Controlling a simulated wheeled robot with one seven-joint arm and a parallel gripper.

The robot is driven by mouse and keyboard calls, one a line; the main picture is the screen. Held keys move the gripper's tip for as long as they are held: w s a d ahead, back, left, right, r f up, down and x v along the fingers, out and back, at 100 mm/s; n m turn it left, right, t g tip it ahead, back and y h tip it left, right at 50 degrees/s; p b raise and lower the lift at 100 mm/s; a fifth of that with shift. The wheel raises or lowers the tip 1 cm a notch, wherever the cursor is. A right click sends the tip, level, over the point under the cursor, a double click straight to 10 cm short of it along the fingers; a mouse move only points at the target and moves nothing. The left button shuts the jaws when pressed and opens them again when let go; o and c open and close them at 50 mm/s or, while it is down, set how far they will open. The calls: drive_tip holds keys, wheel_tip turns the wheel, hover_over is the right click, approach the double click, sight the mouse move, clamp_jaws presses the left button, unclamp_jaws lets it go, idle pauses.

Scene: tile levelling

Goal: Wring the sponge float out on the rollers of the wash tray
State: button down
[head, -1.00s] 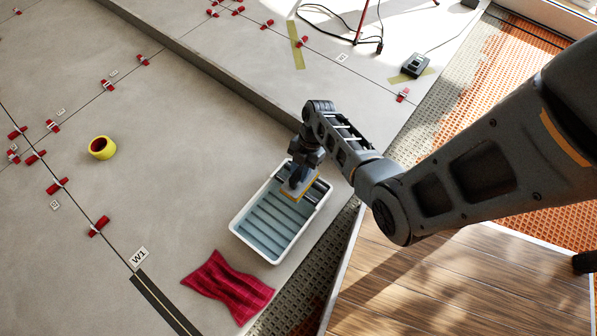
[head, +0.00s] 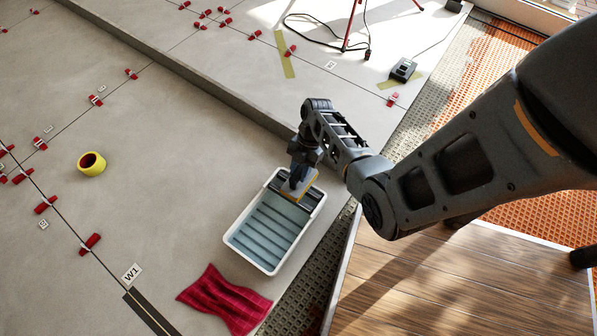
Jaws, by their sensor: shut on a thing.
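The white wash tray (head: 233,241) sits on the grey tiled floor and holds bluish water over a ribbed bottom. Its dark rollers (head: 314,197) show at the far end, partly hidden. My gripper (head: 296,186) is over that far end, shut on the sponge float (head: 306,186). The float shows a yellowish edge and is tilted. My gripper and wrist hide part of it. I cannot tell whether the float touches the rollers.
A red cloth (head: 225,300) lies in front of the tray. Red clips (head: 90,244) line the tile joints. A raised step edge (head: 190,75) runs behind the tray. A dark device (head: 403,69) lies at upper right.

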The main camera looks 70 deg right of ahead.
sight(292, 181)
drive_tip(key=shift+w+a+p, duration=0.25)
drive_tip(key=shift+a+p, duration=0.15)
drive_tip(key=shift+a, duration=0.55)
drive_tip(key=shift+w+a+p, duration=0.2)
drive_tip(key=shift+a+p, duration=0.2)
drive_tip(key=shift+a, duration=0.75)
drive_tip(key=shift+w+a+f, duration=0.1)
drive_tip(key=shift+w+a, duration=0.05)
drive_tip(key=shift+a, duration=0.3)
drive_tip(key=shift+w+a+f, duration=0.1)
drive_tip(key=shift+a, duration=0.3)
wheel_tip(292, 181, up, 7)
drive_tip(key=p, duration=0.6)
drive_tip(key=shift+p, duration=0.4)
drive_tip(key=shift+w+r, duration=0.1)
drive_tip(key=shift+r, duration=0.05)
